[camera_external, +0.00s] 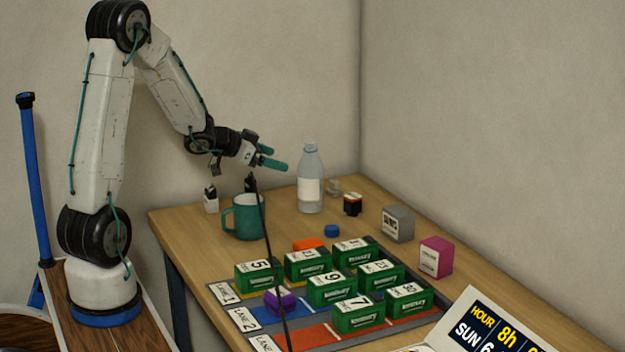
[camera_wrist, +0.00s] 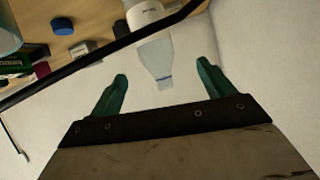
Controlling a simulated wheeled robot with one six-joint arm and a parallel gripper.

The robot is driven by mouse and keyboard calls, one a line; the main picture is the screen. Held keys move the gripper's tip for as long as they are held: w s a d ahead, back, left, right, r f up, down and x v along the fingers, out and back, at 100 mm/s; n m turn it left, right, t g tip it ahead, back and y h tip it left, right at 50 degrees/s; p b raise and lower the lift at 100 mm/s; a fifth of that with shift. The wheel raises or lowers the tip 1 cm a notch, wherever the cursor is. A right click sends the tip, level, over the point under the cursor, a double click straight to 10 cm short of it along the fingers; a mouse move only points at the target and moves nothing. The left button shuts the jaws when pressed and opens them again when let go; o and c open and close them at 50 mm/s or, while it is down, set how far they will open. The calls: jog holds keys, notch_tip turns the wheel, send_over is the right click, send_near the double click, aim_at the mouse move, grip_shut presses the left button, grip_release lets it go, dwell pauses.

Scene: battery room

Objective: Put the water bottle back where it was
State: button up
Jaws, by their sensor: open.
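A clear water bottle (camera_external: 311,180) with a white label stands upright at the back of the wooden table. In the wrist view the bottle (camera_wrist: 154,55) appears beyond my fingertips, roughly between them in the picture. My gripper (camera_external: 272,159) is open, with its two green fingers pointing toward the bottle from the left, near the height of the bottle's neck. A round blue cap (camera_external: 331,231) lies on the table in front of the bottle.
A teal mug (camera_external: 244,217) stands left of the bottle. Several green numbered boxes (camera_external: 333,289) stand on a lane mat in front. A grey box (camera_external: 398,223), a magenta box (camera_external: 435,257) and a small black item (camera_external: 352,204) are to the right. A dark cable crosses the wrist view.

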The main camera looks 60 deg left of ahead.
jog(key=s+d+r+n+g+y, duration=0.2)
jog(key=s+d+r+g+y, duration=0.2)
jog(key=s+d+r, duration=0.45)
jog(key=s+d+g+h, duration=0.2)
jog(key=s+d, duration=0.6)
jog(key=s, duration=0.4)
jog(key=s+d+g+h, duration=0.2)
jog(key=s+d+g, duration=0.3)
jog(key=s+d, duration=0.3)
jog(key=s, duration=0.4)
jog(key=shift+s+d+f+m+g, duration=0.15)
jog(key=shift+d+m+g, duration=0.15)
jog(key=shift+d+m, duration=0.1)
